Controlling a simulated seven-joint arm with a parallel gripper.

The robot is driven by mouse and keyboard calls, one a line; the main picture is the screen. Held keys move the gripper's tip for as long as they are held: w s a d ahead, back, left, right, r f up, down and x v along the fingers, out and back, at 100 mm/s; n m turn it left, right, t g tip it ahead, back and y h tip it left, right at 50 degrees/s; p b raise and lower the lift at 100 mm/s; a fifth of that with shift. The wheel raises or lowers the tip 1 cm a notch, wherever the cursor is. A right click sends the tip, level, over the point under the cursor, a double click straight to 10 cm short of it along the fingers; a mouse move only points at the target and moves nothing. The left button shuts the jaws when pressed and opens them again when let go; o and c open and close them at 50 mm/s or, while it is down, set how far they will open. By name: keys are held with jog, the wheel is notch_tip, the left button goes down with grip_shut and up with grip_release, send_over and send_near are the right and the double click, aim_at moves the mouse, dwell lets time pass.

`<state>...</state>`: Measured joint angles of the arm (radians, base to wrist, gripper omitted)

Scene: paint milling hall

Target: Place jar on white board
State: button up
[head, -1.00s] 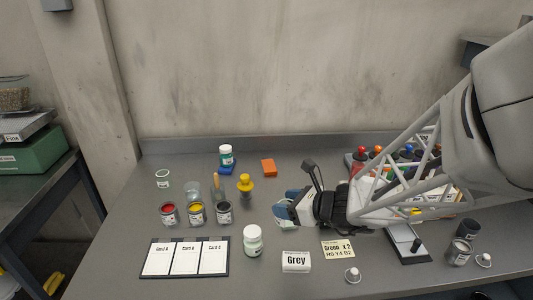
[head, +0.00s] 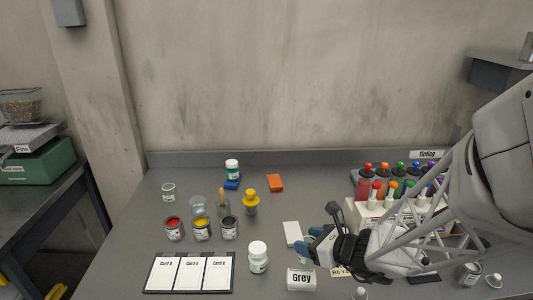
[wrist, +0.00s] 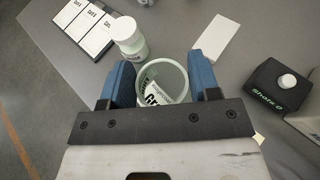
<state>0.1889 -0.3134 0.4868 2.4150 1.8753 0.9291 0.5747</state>
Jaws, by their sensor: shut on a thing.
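My gripper (head: 312,243) is shut on an open clear glass jar (wrist: 163,70). In the wrist view its blue fingers (wrist: 164,82) stand on either side of the jar, with the round rim facing the camera. In the head view the held jar is mostly hidden by my gripper. The white board (head: 292,234) lies flat and bare on the table, just left of my gripper; it also shows in the wrist view (wrist: 222,39), beyond the right finger.
A white-capped jar (head: 258,257) stands left of my gripper, near the card tray (head: 148,287). Open paint pots (head: 201,230), a yellow-topped bottle (head: 251,204) and an orange block (head: 276,183) stand farther back. The bottle rack (head: 365,212) is on the right.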

jog(key=shift+w, duration=0.15)
send_over(293, 231)
jog(key=shift+f, duration=0.75)
dwell(0.3)
jog(key=shift+f, duration=0.15)
jog(key=shift+f, duration=1.65)
jog(key=o, duration=0.9)
jog(key=shift+f, duration=0.1)
